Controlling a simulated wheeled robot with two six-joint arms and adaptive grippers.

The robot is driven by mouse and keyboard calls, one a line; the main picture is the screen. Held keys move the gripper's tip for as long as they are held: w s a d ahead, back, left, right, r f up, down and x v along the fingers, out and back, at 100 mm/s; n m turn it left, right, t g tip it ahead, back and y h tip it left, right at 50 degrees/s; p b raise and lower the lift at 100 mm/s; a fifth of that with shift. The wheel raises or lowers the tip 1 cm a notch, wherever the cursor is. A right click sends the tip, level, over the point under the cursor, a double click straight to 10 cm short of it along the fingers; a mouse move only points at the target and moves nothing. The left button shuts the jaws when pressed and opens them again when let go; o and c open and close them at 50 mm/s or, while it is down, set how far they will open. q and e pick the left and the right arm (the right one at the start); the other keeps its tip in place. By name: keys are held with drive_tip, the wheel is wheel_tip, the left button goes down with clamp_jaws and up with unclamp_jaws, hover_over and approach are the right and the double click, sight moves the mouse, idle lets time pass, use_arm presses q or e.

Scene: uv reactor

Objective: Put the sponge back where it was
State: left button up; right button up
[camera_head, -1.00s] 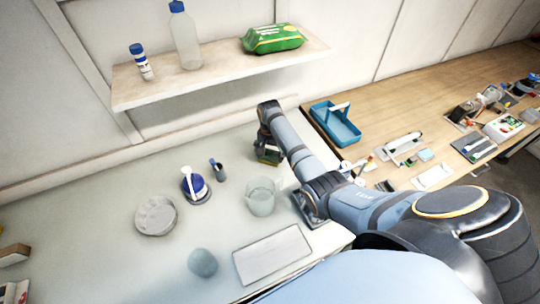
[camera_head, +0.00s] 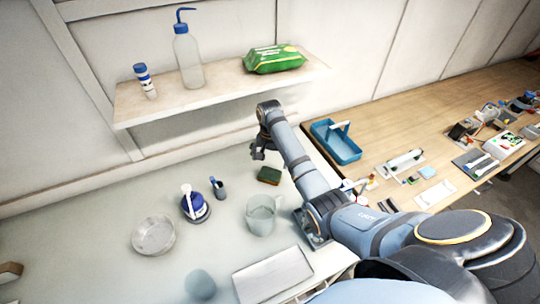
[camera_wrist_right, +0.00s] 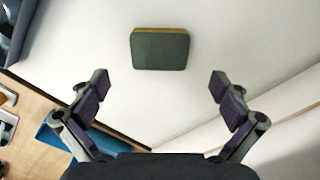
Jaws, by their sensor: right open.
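The sponge (camera_head: 269,175), dark green with a yellow-brown side, lies on the white bench near the back, right of the middle. In the right wrist view the sponge (camera_wrist_right: 160,49) lies flat and free ahead of my fingers, with a gap all round. My right gripper (camera_head: 258,153) is open and empty, just behind and left of the sponge in the head view. In the right wrist view its two fingers (camera_wrist_right: 160,88) are spread wide with nothing between them. My left gripper is not in view.
A clear beaker (camera_head: 262,214), a blue-and-white bottle (camera_head: 194,205), a round dish (camera_head: 154,235) and a white tray (camera_head: 272,275) stand on the bench. A shelf (camera_head: 214,90) hangs above. A blue basket (camera_head: 336,146) stands on the wooden table.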

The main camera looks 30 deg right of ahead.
sight(270, 173)
wheel_tip(270, 173, up, 6)
drive_tip(key=shift+f+b, duration=0.25)
drive_tip(key=shift+b, duration=0.1)
